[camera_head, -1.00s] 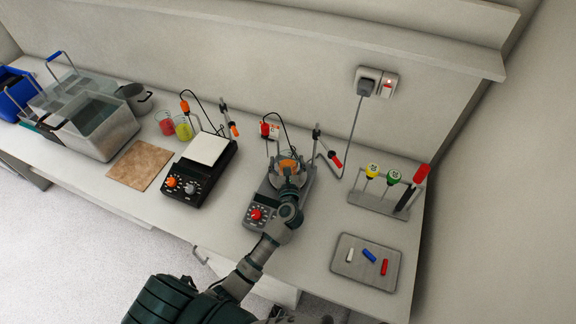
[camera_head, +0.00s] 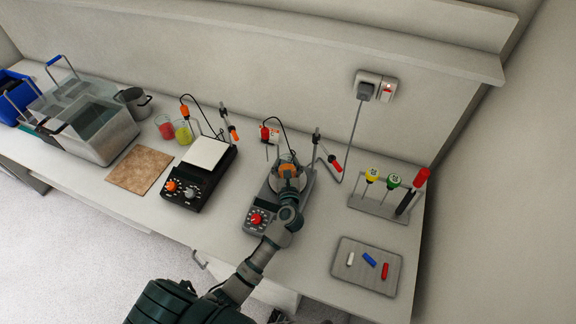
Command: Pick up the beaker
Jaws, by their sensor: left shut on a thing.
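A glass beaker with orange contents (camera_head: 287,168) is at the right-hand stirrer hotplate (camera_head: 257,217). My left gripper (camera_head: 288,178) reaches it from the front and is shut on it. The gripper and wrist hide most of the beaker's lower part, so I cannot tell whether it still touches the plate. My right gripper is not in view.
A tube rack (camera_head: 379,207) and a tray (camera_head: 350,277) are right.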

